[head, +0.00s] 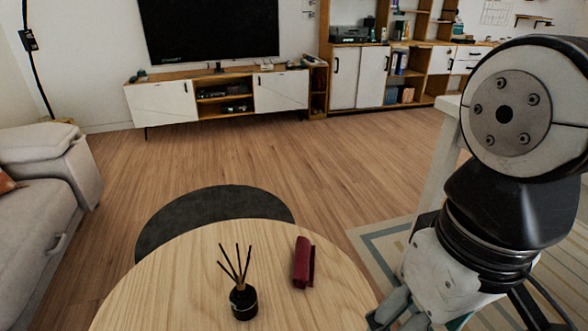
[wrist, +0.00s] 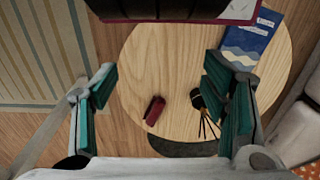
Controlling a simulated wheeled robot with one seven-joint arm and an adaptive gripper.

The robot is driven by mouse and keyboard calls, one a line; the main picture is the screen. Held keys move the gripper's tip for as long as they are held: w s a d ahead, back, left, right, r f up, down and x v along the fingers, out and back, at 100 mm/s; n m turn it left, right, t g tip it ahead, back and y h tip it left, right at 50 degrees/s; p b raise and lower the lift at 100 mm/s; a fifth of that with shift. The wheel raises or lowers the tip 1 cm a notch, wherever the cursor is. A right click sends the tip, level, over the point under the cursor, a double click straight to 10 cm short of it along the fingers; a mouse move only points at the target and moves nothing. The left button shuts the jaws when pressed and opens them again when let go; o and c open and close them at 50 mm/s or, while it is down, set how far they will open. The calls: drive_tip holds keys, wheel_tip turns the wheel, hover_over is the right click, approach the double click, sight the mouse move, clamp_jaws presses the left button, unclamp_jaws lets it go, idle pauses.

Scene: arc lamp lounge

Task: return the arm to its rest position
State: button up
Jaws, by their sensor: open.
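My arm (head: 505,215) is bent at the right of the head view. Part of my gripper (head: 398,312) shows low there, to the right of the round wooden table (head: 190,285). In the wrist view, my gripper (wrist: 160,82) is open, its green-padded fingers wide apart. Nothing is gripped between them. The table lies beyond and below the fingers in that view.
A dark red case (head: 303,262) and a black reed diffuser (head: 243,300) stand on the table. The wrist view shows a blue booklet (wrist: 250,38) and a dark red-edged thing (wrist: 190,12), partly cut off. A grey sofa (head: 35,225) is left; open floor lies beyond.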

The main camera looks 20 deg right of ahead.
idle(0.5)
wheel_tip(320, 180, up, 28)
drive_tip(key=t+p, duration=0.3)
drive_tip(key=p, duration=2.2)
drive_tip(key=shift+d+f+t+p, duration=0.25)
drive_tip(key=shift+t+p, duration=0.15)
drive_tip(key=shift+w, duration=0.1)
